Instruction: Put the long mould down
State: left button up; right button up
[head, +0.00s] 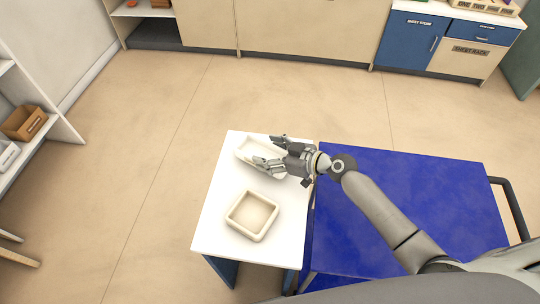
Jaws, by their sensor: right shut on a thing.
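The long mould (246,149) is a cream, shallow, long tray near the far end of the white table top (216,205). My right gripper (268,151) comes in from the right, with its fingers at the mould's right part, and is shut on it. The fingers hide part of the mould. I cannot tell whether its underside touches the table top. My left gripper is not in view.
A square cream mould (252,215) sits on the near part of the white table. A blue-topped cart (400,175) stands against the table's right side. Cabinets (300,28) line the far wall, and shelves (40,130) stand at the left. The floor between is clear.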

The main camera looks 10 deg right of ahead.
jog(key=shift+f, duration=0.85)
jog(key=shift+f+b, duration=0.2)
jog(key=shift+b, duration=0.1)
jog(key=o, duration=1.2)
